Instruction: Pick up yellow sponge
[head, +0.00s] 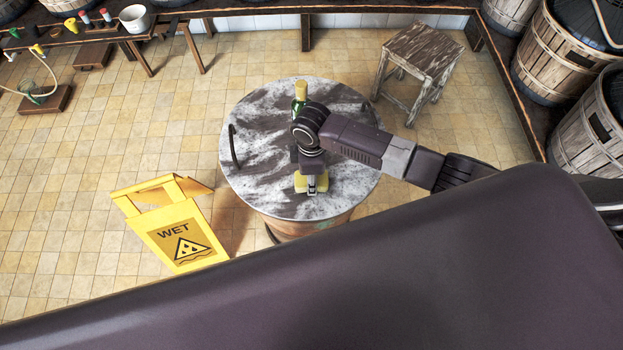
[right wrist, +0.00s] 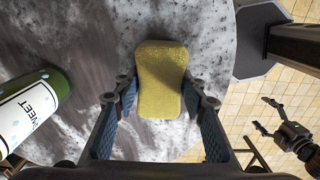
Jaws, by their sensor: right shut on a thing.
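The yellow sponge (head: 300,184) lies on the round grey-and-white top of a barrel table (head: 262,130) in the head view. In the right wrist view the sponge (right wrist: 160,75) is upright in the picture, with its near end between the fingers. My right gripper (head: 313,186) is over the sponge and shut on it; its two fingers also show in the right wrist view (right wrist: 160,108). I cannot tell whether the sponge touches the tabletop. My left gripper (right wrist: 266,117) shows at the right of the right wrist view, away from the table, with its fingers apart.
A green bottle (head: 300,91) stands behind my right gripper; its label shows in the right wrist view (right wrist: 30,110). A yellow wet-floor sign (head: 180,235) stands left of the table. A wooden stool (head: 424,55) is behind right. Open tiled floor lies left.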

